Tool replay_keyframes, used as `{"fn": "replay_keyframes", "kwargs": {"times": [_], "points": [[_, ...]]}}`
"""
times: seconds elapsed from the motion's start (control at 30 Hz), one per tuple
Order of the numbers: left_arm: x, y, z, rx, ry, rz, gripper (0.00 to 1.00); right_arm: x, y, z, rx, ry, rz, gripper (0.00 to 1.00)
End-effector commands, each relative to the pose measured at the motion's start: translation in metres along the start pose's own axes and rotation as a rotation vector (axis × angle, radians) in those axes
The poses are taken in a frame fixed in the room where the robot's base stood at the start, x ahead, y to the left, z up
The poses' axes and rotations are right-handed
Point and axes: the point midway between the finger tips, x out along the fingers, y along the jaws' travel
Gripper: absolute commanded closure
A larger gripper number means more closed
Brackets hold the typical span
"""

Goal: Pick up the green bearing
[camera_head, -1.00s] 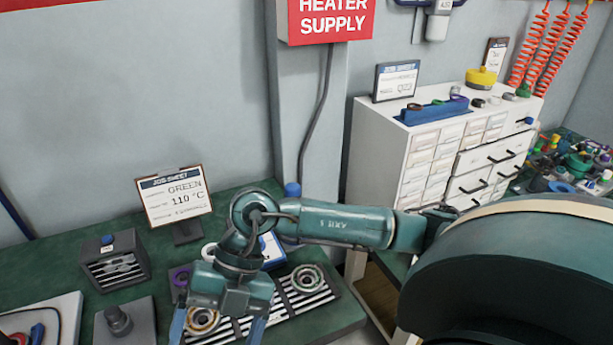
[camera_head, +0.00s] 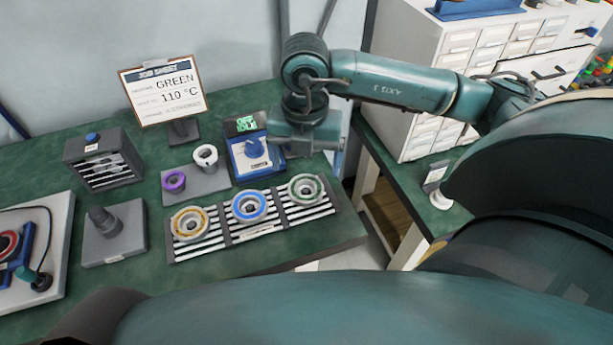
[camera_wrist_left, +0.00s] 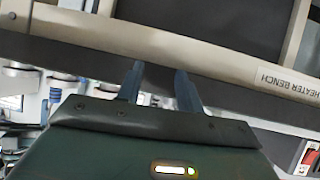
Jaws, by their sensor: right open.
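The green bearing (camera_head: 306,188) lies on the right end of the slatted rack (camera_head: 240,234) on the green bench. A blue-ringed bearing (camera_head: 250,206) and a yellow-ringed bearing (camera_head: 190,223) lie to its left. My right gripper (camera_head: 307,158) is open and empty, pointing down above and just behind the green bearing, apart from it. Its fingertips are partly hidden. My left gripper (camera_wrist_left: 159,70) shows in the left wrist view, open and empty, in front of the edge labelled heater bench (camera_wrist_left: 285,82).
A blue device with a green display (camera_head: 247,155) stands behind the rack, beside my right gripper. Purple and white rings stand on a grey block (camera_head: 198,188). A job sheet (camera_head: 162,90) reads green, 110 °C. A grey slotted box (camera_head: 105,160) and a post on a plate (camera_head: 115,240) stand left.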

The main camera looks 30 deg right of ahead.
Motion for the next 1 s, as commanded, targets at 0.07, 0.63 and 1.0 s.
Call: {"fn": "replay_keyframes", "kwargs": {"times": [0.07, 0.63, 1.0], "points": [[0.005, 0.004, 0.005, -0.013, 0.013, 0.015, 0.64, 0.017, 0.0, 0.0, 0.0, 0.001, 0.0, 0.12], [0.019, 0.003, 0.018, -0.106, 0.051, 0.025, 0.64, 0.072, 0.0, 0.003, -0.001, 0.002, 0.001, 0.12], [0.017, 0.003, 0.018, -0.105, 0.047, 0.024, 0.64, 0.07, 0.0, 0.003, -0.001, 0.001, 0.002, 0.29]]}}
